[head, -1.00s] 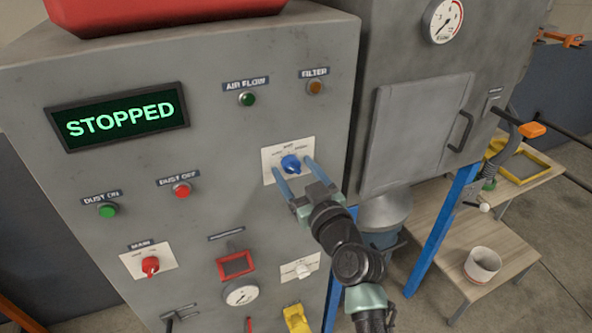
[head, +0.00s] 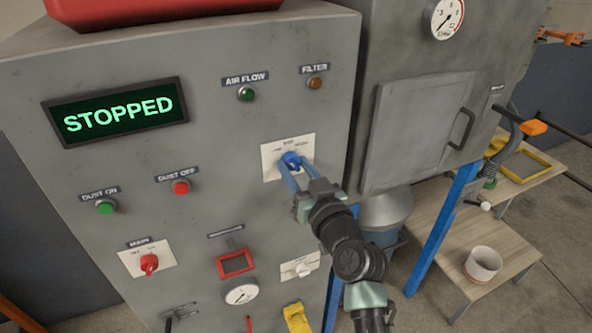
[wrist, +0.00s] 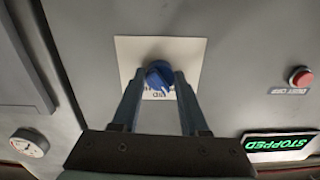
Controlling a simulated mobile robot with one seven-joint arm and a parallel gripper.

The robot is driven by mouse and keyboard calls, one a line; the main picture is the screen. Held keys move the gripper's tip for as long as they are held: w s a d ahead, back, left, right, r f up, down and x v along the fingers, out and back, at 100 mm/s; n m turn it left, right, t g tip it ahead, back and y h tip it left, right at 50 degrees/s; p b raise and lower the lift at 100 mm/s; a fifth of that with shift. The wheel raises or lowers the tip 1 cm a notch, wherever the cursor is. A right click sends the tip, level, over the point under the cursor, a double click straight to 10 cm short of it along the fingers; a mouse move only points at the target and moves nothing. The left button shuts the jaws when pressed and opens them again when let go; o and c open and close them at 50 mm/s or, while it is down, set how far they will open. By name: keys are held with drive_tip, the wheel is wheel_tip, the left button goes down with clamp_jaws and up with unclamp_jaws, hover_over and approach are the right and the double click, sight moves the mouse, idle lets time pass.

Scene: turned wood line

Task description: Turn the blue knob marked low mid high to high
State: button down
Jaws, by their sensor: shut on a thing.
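The blue knob (head: 291,160) sits on a white label plate (head: 270,168) on the grey panel. It also shows in the wrist view (wrist: 159,75), on its plate (wrist: 190,52). The plate's small lettering is too blurred to read, and where the knob points is unclear. My gripper (head: 298,172) reaches the knob from below right in the head view. In the wrist view its two blue fingers (wrist: 160,88) are on either side of the knob, shut on it.
A display (head: 118,114) reads STOPPED. Other controls on the panel are a white knob (head: 302,270) below, a red main knob (head: 149,263), and green and red buttons, including dust off (head: 180,187). A grey cabinet door (head: 415,135) stands to the right.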

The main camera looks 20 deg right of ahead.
drive_tip(key=m+b, duration=0.1)
drive_tip(key=m, duration=0.3)
drive_tip(key=shift+m, duration=0.3)
drive_tip(key=m, duration=0.3)
drive_tip(key=shift+m, duration=0.3)
drive_tip(key=m+p, duration=0.1)
drive_tip(key=m, duration=0.2)
drive_tip(key=shift+r+m, duration=0.1)
drive_tip(key=shift+m, duration=0.2)
drive_tip(key=shift+m+p, duration=0.65)
drive_tip(key=shift+m, duration=1.35)
drive_tip(key=shift+c, duration=2.1)
unclamp_jaws()
